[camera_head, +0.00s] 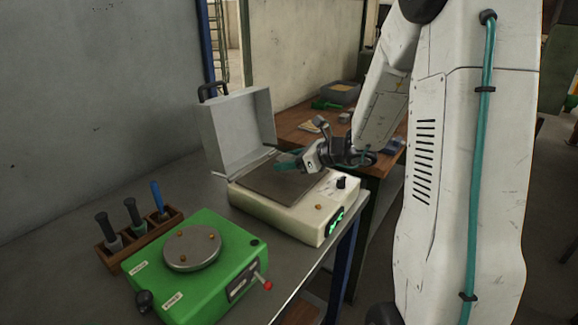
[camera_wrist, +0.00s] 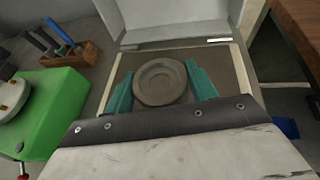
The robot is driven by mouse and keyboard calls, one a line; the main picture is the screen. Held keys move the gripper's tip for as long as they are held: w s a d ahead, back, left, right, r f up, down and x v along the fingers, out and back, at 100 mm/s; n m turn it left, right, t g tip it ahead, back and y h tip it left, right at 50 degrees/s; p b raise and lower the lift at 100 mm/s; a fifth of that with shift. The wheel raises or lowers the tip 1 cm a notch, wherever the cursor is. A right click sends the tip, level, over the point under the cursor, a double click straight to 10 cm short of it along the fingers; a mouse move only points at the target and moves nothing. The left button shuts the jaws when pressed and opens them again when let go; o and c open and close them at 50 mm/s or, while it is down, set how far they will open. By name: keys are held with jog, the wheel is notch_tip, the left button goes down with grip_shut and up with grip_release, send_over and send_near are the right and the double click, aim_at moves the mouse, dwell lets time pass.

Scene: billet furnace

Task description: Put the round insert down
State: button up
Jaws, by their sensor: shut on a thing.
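The round insert (camera_wrist: 160,82) is a grey-brown disc with a raised ring. In the wrist view it sits between the two teal fingers of my gripper (camera_wrist: 161,88), which are shut on its sides. Below it is the dark flat top (camera_wrist: 232,75) of a cream device. In the head view my gripper (camera_head: 290,163) is low over the right rear part of this cream device (camera_head: 291,215), whose grey lid (camera_head: 238,130) stands open. The insert is hidden there by my gripper. I cannot tell whether the insert touches the plate.
A green device (camera_head: 197,270) with a round metal plate (camera_head: 192,248) stands at the front left. A wooden rack (camera_head: 140,239) with several handled tools is behind it. A wooden table (camera_head: 305,115) with a grey bin (camera_head: 341,92) stands behind.

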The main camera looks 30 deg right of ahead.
jog(key=shift+a+f, duration=0.15)
jog(key=shift+f, duration=1.05)
jog(key=shift+f, duration=0.15)
jog(key=o, duration=1.5)
